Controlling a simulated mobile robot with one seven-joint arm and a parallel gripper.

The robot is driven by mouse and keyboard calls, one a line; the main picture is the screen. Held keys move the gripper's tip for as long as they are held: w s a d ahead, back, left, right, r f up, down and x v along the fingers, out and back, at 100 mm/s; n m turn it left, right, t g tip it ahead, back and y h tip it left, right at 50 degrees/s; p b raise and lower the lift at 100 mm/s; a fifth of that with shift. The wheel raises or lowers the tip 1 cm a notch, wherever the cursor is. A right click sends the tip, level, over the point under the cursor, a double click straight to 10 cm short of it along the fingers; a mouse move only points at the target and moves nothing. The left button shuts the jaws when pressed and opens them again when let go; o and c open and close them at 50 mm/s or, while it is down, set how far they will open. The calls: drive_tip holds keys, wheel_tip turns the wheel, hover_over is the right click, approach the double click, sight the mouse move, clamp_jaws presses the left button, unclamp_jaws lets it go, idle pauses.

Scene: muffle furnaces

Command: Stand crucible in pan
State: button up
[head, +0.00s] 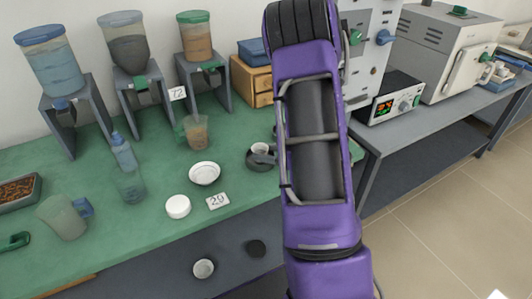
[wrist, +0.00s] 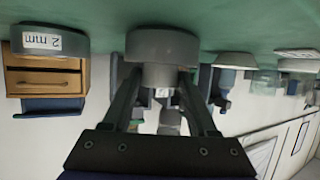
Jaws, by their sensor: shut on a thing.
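The crucible (head: 260,148) shows in the head view as a small pale cup beside my arm. A round dark grey pan (head: 254,165) is around and below it on the green bench. In the wrist view, which is upside down, my gripper (wrist: 160,82) is shut on the narrow grey crucible (wrist: 160,73). The wider grey pan (wrist: 163,46) lies just beyond the fingertips, against the bench. The crucible overlaps the pan there. I cannot tell whether its base touches the pan's floor. My arm hides part of both in the head view.
A white dish (head: 204,173), a white disc (head: 178,207) and a "29" card (head: 217,201) lie left of the pan. A beaker (head: 196,131) stands behind. A "2 mm" sieve (wrist: 45,40) and a wooden drawer box (wrist: 40,85) show in the wrist view.

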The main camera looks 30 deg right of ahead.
drive_tip(key=shift+f, duration=0.15)
drive_tip(key=o, duration=1.3)
drive_tip(key=shift+o, duration=0.2)
drive_tip(key=shift+r, duration=0.2)
drive_tip(key=shift+s+d+r, duration=0.15)
drive_tip(key=shift+s, duration=0.1)
drive_tip(key=p+v, duration=0.1)
drive_tip(key=v, duration=1)
drive_tip(key=shift+s, duration=0.2)
